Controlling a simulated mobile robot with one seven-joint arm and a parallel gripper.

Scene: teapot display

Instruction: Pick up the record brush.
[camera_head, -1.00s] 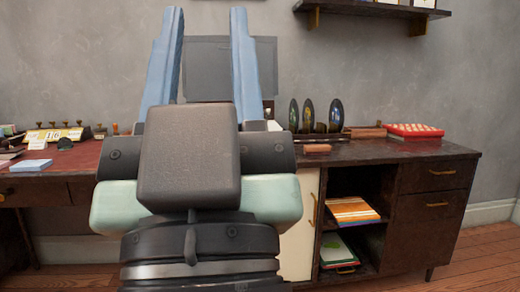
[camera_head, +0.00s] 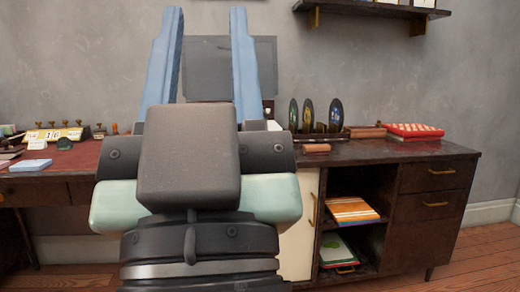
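My gripper (camera_head: 206,14) is raised in the foreground, with its two blue fingers spread wide apart and nothing visible between them. A small reddish-brown block (camera_head: 317,148), which looks like the record brush, lies near the front edge of the dark cabinet top, right of my gripper. A second, longer brown block (camera_head: 366,132) lies farther back beside the upright discs, and I cannot tell for sure which of the two is the brush. My gripper is apart from both. My arm hides the middle of the furniture.
The dark cabinet (camera_head: 437,178) has open shelves with books and papers. Several upright oval discs (camera_head: 335,115) and a red patterned box (camera_head: 413,131) stand on it. A desk (camera_head: 75,158) with stamps and a calendar (camera_head: 52,134) is at left. A dark screen (camera_head: 207,70) stands behind my fingers.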

